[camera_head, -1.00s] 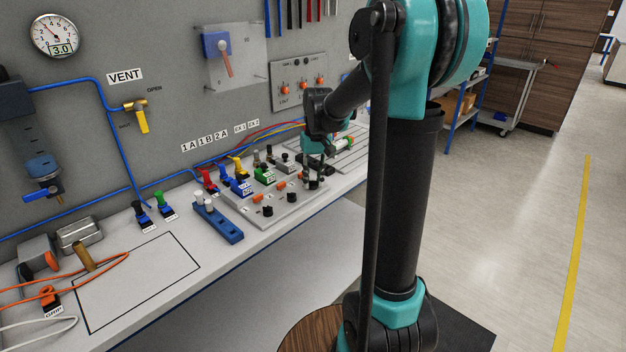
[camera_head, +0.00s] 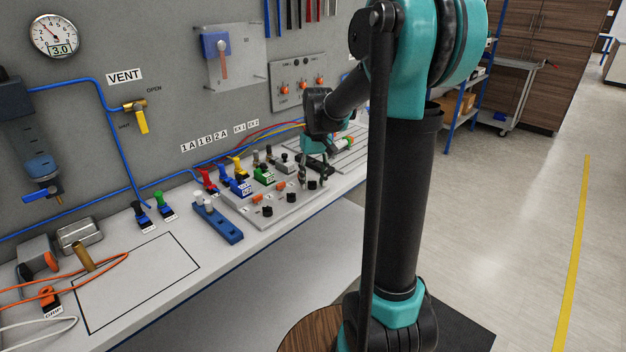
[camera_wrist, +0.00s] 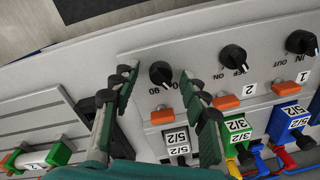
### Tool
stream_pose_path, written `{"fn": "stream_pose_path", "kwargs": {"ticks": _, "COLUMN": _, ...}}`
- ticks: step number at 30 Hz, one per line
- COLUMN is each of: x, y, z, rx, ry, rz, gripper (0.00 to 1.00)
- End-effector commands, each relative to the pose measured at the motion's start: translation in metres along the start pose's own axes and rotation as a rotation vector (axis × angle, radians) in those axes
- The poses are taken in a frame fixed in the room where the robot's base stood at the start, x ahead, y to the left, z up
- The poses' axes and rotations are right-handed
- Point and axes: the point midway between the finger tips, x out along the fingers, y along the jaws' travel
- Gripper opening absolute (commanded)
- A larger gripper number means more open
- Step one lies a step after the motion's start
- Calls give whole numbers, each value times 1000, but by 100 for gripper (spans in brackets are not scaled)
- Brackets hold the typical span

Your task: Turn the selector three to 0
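The third selector is a black round knob (camera_wrist: 160,73) on the grey panel, at the end of a row of three in the wrist view. A light pointer mark on it faces the lower right of that view. Printed figures beside it are partly covered and hard to read. My gripper (camera_wrist: 160,80) is open, with one finger on each side of this knob and gaps visible between knob and fingers. In the head view, my gripper (camera_head: 314,177) is over the far end of the panel; the third knob (camera_head: 313,185) shows there small.
Selector two (camera_wrist: 233,57) and selector one (camera_wrist: 301,42) sit beside it. Orange indicators (camera_wrist: 226,102) and colored valve blocks (camera_wrist: 237,130) line the panel near the fingers. A blue block with white knobs (camera_head: 218,219) lies on the bench.

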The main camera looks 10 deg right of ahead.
Motion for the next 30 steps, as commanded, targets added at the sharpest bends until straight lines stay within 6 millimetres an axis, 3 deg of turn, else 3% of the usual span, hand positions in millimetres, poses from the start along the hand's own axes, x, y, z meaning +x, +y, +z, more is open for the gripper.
{"fn": "stream_pose_path", "kwargs": {"ticks": 10, "x": -12, "y": 0, "z": 0, "rx": 0, "ry": 0, "rz": -1, "gripper": 45}}
{"fn": "stream_pose_path", "kwargs": {"ticks": 24, "x": -98, "y": 0, "z": 0, "rx": 1, "ry": 0, "rz": 0, "gripper": 45}}
{"fn": "stream_pose_path", "kwargs": {"ticks": 30, "x": -117, "y": 0, "z": 0, "rx": 1, "ry": 0, "rz": 0, "gripper": 45}}
